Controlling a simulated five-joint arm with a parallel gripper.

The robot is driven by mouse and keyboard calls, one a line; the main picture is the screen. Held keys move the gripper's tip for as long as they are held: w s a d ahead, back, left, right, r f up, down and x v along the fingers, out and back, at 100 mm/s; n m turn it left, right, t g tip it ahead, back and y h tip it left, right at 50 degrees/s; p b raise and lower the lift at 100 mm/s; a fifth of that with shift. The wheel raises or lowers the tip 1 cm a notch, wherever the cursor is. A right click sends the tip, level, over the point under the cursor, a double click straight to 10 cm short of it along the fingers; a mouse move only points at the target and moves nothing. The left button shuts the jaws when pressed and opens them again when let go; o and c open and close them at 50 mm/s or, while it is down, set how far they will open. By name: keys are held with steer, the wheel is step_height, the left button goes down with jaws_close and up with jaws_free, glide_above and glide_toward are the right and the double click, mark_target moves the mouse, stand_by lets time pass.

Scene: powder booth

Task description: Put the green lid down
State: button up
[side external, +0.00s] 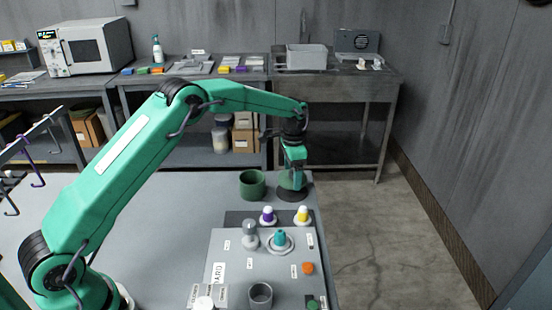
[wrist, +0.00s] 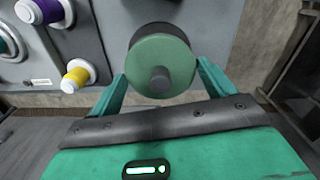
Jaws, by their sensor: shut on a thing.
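The green lid (wrist: 162,57) is a round disc with a dark grey knob, between the two fingers of my gripper (wrist: 163,82) in the wrist view. My gripper (side external: 292,178) is shut on it, fingers pointing down. In the side view the gripper is over a dark round disc (side external: 291,195) near the table's far right corner, and the lid's outline is hard to make out there. I cannot tell whether the lid touches the disc. A dark green pot (side external: 252,184) stands open to the left of the gripper.
The table's right edge is close to the disc.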

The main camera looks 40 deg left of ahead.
mark_target(292, 178)
steer(key=shift+f, duration=1.85)
steer(key=shift+f, duration=0.1)
steer(key=o, duration=0.9)
step_height(292, 178, up, 11)
steer(key=shift+r, duration=0.65)
